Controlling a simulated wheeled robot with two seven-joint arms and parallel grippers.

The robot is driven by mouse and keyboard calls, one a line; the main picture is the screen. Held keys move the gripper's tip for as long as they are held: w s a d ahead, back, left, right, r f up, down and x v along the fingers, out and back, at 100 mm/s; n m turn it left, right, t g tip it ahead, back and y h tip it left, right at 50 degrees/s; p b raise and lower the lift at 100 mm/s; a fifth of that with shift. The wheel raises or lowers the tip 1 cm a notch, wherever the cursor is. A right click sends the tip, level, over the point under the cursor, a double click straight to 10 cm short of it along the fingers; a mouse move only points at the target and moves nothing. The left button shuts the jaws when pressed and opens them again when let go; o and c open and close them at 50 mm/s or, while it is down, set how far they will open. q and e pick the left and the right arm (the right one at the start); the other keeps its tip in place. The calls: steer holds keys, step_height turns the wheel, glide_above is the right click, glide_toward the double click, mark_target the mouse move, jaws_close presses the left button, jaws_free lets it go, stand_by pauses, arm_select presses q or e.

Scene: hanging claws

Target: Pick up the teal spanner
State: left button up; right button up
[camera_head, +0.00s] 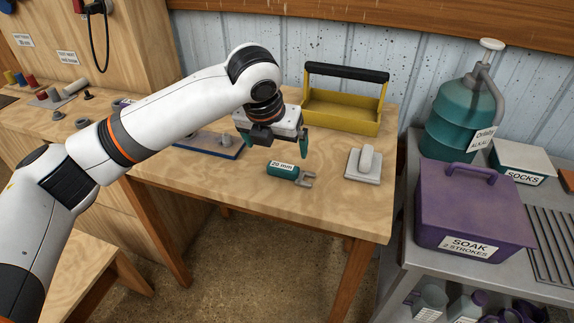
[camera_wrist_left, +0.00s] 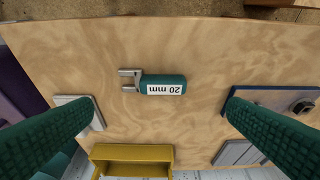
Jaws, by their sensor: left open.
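The teal spanner (camera_head: 283,171) lies flat on the wooden table, with a white "20 mm" label on its handle and a grey open jaw pointing right. In the left wrist view the spanner (camera_wrist_left: 160,84) lies in the upper middle, its jaw to the left. My left gripper (camera_head: 276,150) hangs above the table behind the spanner, fingers pointing down. Its two teal fingers (camera_wrist_left: 158,108) are wide apart with nothing between them, and the spanner is clear of them. My right gripper is not in view.
A yellow tool tray (camera_head: 335,120) with a black handle stands behind. A grey block with a handle (camera_head: 362,177) sits right of the spanner, and a blue-edged board (camera_head: 210,151) left. A purple "SOAK" box (camera_head: 462,216) stands on the right-hand bench. The table front is clear.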

arm_select(q)
glide_toward(283, 166)
steer(key=f, duration=0.3)
steer(key=shift+d, duration=0.25)
steer(key=shift+w+x, duration=0.25)
steer(key=shift+x, duration=1.25)
steer(key=shift+w+x, duration=0.2)
steer(key=shift+x, duration=1.3)
steer(key=shift+a+r, duration=0.1)
steer(key=shift+r, duration=0.1)
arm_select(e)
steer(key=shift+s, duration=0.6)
arm_select(q)
steer(key=shift+c, duration=0.4)
steer(key=c, duration=1.1)
